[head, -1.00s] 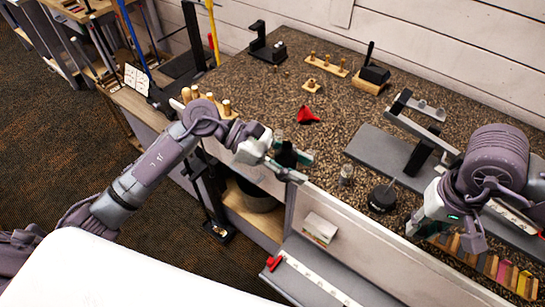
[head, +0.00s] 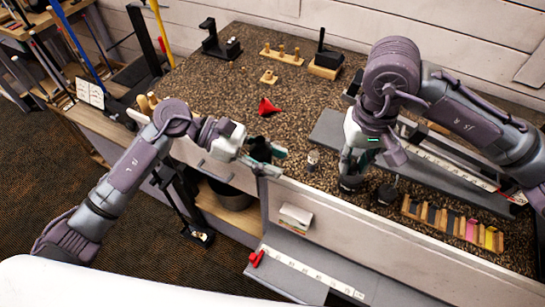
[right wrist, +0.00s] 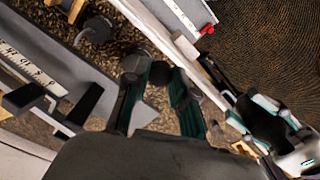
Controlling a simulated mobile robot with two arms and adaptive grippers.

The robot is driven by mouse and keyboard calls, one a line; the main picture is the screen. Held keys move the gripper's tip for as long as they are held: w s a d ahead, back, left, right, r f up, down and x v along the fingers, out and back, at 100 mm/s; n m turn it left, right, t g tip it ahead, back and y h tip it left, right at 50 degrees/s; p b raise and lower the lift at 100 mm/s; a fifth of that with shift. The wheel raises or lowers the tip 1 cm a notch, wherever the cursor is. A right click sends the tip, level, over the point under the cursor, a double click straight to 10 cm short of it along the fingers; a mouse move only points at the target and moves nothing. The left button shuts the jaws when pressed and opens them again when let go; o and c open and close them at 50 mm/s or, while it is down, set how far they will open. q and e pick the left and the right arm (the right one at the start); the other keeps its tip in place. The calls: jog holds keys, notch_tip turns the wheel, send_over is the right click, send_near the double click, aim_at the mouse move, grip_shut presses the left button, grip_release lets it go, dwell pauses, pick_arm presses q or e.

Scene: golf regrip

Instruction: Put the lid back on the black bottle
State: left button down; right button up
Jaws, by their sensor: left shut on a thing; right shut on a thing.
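My left gripper (head: 266,160) is shut on the black bottle (head: 260,147) and holds it near the bench's front edge, roughly upright. They also show in the right wrist view, the bottle (right wrist: 262,122) at the lower right. My right gripper (head: 352,178) is at the bench's front part, right of the bottle and apart from it. It is shut on a dark round piece (head: 350,185), apparently the lid, low over the bench top. In the right wrist view the piece (right wrist: 160,73) shows between the fingertips, partly hidden. I cannot tell whether it touches the bench.
Another dark round object (head: 386,194) stands close to the right of my right gripper. A small clear vial (head: 313,158) stands between the grippers. A red funnel (head: 267,106) lies behind. A grey plate (head: 325,130) and a block rack (head: 455,222) lie to the right.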

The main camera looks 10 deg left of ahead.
jog(key=w+a+r+n, duration=0.2)
jog(key=a+r, duration=0.4)
jog(key=a, duration=0.3)
jog(key=n, duration=0.2)
send_near(261, 155)
jog(key=w+r, duration=0.2)
jog(key=shift+s+a+f, duration=0.2)
jog(key=shift+a, duration=0.05)
jog(key=shift+f, duration=2)
jog(key=shift+f, duration=0.9)
jog(key=shift+f, duration=0.55)
jog(key=shift+m, duration=0.3)
